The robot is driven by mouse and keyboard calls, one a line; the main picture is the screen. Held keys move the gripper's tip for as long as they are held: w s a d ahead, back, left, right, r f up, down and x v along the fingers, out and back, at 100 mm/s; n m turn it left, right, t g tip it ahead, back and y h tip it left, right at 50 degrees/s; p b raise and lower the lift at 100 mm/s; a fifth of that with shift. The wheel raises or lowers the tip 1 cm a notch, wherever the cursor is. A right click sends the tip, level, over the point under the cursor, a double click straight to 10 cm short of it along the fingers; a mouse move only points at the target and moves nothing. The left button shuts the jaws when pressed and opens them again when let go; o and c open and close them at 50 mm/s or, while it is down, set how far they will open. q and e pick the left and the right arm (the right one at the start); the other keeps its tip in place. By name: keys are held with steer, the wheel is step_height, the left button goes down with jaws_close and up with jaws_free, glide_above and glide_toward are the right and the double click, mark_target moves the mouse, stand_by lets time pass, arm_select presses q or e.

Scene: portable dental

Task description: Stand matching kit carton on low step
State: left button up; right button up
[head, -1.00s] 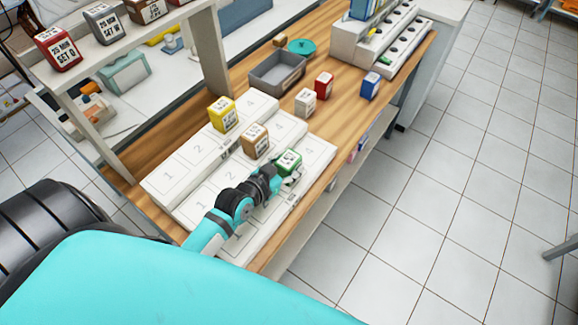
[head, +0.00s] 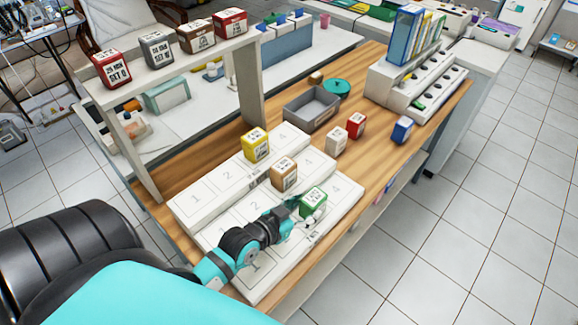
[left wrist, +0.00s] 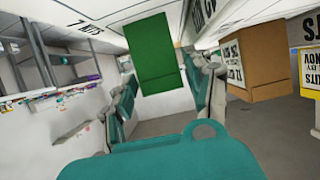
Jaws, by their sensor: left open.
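The green carton (head: 314,201) stands upright on the low front step (head: 343,187) of a white stepped stand, on the side towards the slot marked 4. My left gripper (head: 303,211) is at the carton's lower left side, with its jaws open. In the left wrist view the green carton (left wrist: 153,52) shows beyond and between the two spread teal fingers (left wrist: 165,90). I cannot tell whether a finger touches it. A brown carton (head: 284,174) stands on the middle step and a yellow carton (head: 256,145) on the high step. My right gripper is out of view.
White (head: 335,139), red (head: 356,125) and blue (head: 402,129) cartons stand on the wooden bench, near a grey tray (head: 312,112). Several larger boxes, one red (head: 112,68), line a shelf behind. The left parts of the steps are bare.

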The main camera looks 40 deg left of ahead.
arm_select(q)
steer(key=v, duration=0.7)
steer(key=shift+s+b, duration=0.2)
steer(key=shift+b, duration=0.1)
